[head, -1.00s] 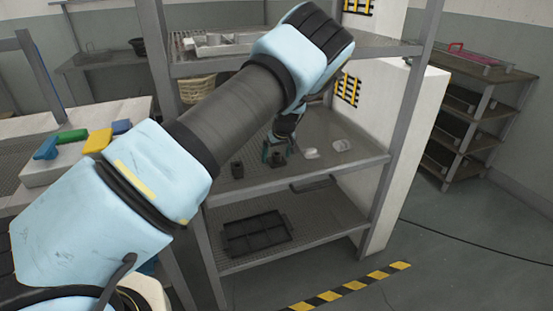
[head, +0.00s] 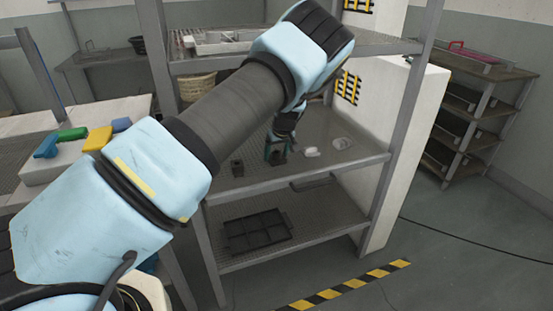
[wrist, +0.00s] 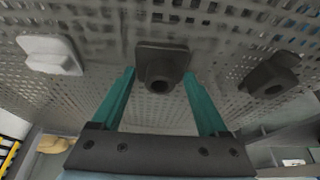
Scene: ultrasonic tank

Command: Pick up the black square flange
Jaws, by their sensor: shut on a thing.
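The black square flange (wrist: 162,60) has a square plate with a round hollow neck and sits between my green fingertips in the wrist view. My gripper (wrist: 159,74) is shut on it, one finger on each side. In the head view my gripper (head: 276,154) is low over the middle shelf, and the flange there is small and largely hidden by the fingers. I cannot tell whether the flange still touches the shelf.
Another dark fitting (wrist: 271,76) and a white fitting (wrist: 50,54) lie on either side on the perforated middle shelf (head: 330,165). Shelf posts and the upper shelf (head: 385,47) surround my arm. A black divided tray (head: 256,232) is on the lower shelf.

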